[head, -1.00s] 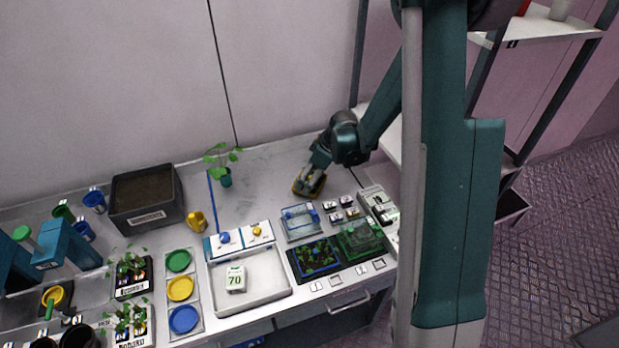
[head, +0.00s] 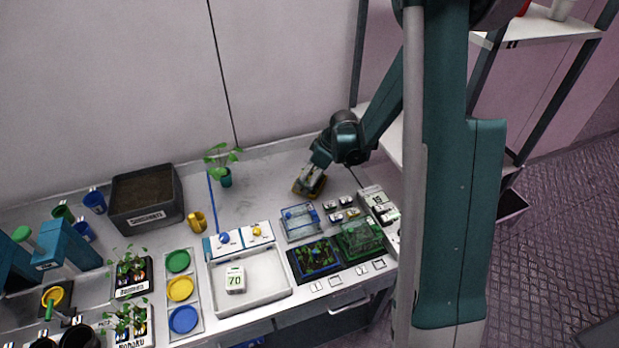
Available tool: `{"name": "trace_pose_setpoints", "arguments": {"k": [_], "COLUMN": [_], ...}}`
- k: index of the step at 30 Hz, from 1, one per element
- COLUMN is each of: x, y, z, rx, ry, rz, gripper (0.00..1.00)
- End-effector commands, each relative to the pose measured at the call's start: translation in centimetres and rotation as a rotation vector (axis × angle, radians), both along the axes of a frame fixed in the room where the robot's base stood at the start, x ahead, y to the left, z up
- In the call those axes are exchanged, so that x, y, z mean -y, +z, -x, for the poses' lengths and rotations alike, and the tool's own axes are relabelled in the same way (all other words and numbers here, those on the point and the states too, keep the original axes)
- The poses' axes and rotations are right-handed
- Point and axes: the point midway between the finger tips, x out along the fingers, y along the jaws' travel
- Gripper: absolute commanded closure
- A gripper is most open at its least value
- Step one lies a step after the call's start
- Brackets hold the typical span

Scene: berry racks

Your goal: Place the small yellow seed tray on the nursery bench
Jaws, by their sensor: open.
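The small yellow seed tray (head: 299,191) sits on the back right part of the nursery bench (head: 262,184). Its yellow edge shows around and below my gripper, and the rest of it is partly hidden. My gripper (head: 309,184) is right at the tray, reaching down over it from the upper right. Its jaws are open. I cannot tell whether the fingers touch the tray.
A potted seedling (head: 226,177) stands left of my gripper beside a blue line. A clear tray with a blue edge (head: 301,222), small labelled blocks (head: 344,209) and a green lidded tray (head: 359,239) lie in front. Free bench surface surrounds the seedling.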

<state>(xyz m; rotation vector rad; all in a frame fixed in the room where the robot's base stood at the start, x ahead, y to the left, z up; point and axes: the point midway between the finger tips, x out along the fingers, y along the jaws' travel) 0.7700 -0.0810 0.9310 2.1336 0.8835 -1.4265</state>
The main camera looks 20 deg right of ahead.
Motion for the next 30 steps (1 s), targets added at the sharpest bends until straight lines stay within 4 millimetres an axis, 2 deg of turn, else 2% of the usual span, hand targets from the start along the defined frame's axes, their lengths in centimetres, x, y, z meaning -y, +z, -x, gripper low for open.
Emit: {"name": "trace_pose_setpoints", "arguments": {"k": [30], "x": [2.9], "y": [9.7], "z": [2.9], "rx": [0.000], "ry": [0.000], "rz": [0.000], "gripper": [0.12]}}
